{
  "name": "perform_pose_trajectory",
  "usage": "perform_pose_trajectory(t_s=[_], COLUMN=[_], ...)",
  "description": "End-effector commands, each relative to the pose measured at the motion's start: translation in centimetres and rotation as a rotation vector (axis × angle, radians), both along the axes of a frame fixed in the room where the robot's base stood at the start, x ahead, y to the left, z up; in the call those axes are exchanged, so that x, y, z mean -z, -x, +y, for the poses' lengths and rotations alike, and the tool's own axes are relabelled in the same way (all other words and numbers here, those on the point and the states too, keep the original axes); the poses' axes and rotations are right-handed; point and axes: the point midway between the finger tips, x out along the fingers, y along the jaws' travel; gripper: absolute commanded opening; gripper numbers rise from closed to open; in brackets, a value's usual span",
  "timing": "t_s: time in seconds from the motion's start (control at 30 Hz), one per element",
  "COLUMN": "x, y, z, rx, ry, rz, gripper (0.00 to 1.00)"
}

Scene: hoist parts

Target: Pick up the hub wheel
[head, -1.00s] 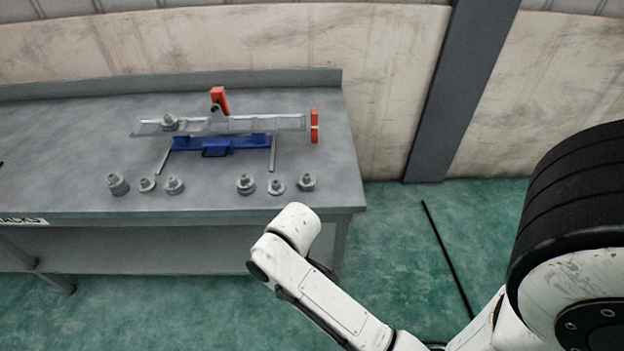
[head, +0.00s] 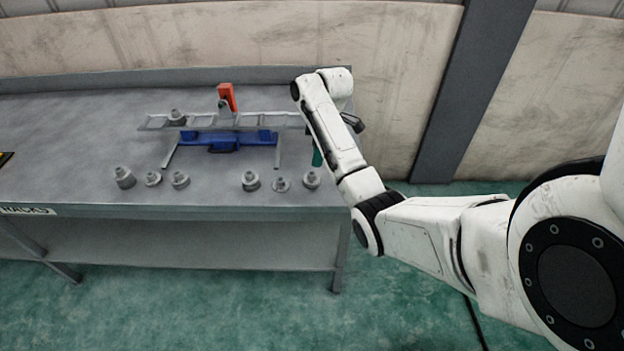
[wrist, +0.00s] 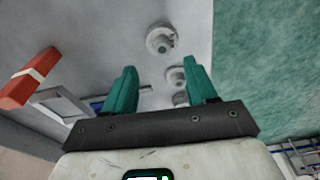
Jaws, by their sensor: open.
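Several grey, round, stepped parts stand in a row along the front of the bench, and I cannot tell for sure which is the hub wheel. In the head view the rightmost one (head: 311,180) stands near the bench's right end, with another (head: 281,185) and a taller one (head: 250,181) to its left. My gripper (head: 317,153) is over the right end of the bench, mostly hidden behind my arm. In the wrist view its green fingers (wrist: 162,78) are apart, with nothing held between them. One flanged round part (wrist: 162,40) shows beyond the fingertips; others (wrist: 175,76) are lower, partly behind a finger.
A grey rack frame (head: 155,122) carrying a round part lies behind the row. An orange-and-white end piece (wrist: 28,80) is left in the wrist view. Green floor lies beyond the bench edge.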

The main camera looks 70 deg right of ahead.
Motion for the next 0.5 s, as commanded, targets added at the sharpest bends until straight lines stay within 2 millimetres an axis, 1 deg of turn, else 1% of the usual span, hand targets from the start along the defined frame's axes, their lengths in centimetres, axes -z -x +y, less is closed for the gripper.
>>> perform_pose_trajectory(t_s=[0.1,0.37,0.5], x=[1.6,3.4,5.3], y=[-0.2,-0.6,-1.0], z=[0.1,0.4,0.7], rx=[0.001,0.001,0.002], ry=[-0.002,-0.001,-0.001], rz=[0.002,0.001,0.002], gripper=[0.57,0.57,0.57])
